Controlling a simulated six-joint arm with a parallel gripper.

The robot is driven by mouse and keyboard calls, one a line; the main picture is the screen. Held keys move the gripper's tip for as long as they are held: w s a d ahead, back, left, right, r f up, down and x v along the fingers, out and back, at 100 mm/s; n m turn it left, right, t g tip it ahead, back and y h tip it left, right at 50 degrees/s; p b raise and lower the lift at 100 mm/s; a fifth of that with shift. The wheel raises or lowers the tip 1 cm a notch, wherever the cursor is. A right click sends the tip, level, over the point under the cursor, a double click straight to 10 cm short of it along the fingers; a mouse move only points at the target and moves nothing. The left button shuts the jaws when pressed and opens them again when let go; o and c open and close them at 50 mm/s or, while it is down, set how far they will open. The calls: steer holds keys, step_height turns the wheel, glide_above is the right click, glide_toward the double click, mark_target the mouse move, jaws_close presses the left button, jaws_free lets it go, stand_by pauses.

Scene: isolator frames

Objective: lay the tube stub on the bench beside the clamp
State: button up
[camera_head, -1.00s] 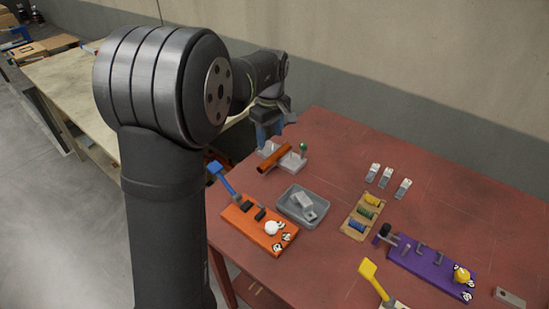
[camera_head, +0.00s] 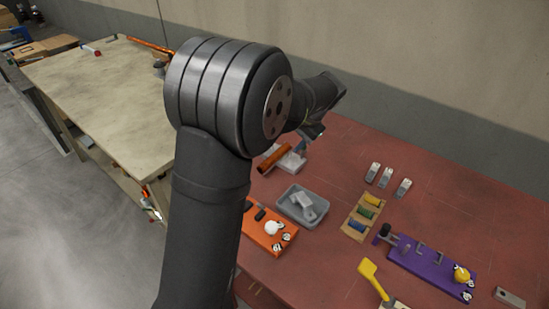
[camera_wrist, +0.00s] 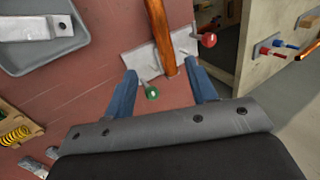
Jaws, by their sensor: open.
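The tube stub (camera_head: 275,158) is an orange-brown copper-coloured tube lying across the clamp (camera_head: 293,163), a pale grey plate. In the wrist view the tube (camera_wrist: 160,30) runs away from me over the clamp plate (camera_wrist: 140,62). The clamp has a green knob (camera_wrist: 152,93) on the near side and a red knob (camera_wrist: 208,40) to the right. My gripper (camera_wrist: 160,70) is open, its blue fingers either side of the tube's near end, with nothing held. Height above the tube is hard to judge. In the head view my arm partly hides the gripper.
A grey tray (camera_head: 303,206) with a metal part stands in front of the clamp. An orange board (camera_head: 262,235), a rack of coloured spools (camera_head: 352,225) and a purple board (camera_head: 430,268) lie nearby. Bare red bench (camera_head: 340,160) lies right of the clamp.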

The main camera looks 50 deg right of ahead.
glide_above(275, 158)
steer(key=s, duration=0.3)
step_height(275, 158, down, 6)
steer(key=shift+w, duration=0.15)
steer(key=shift+x, duration=2.7)
steer(key=shift+w+r, duration=0.15)
jaws_close()
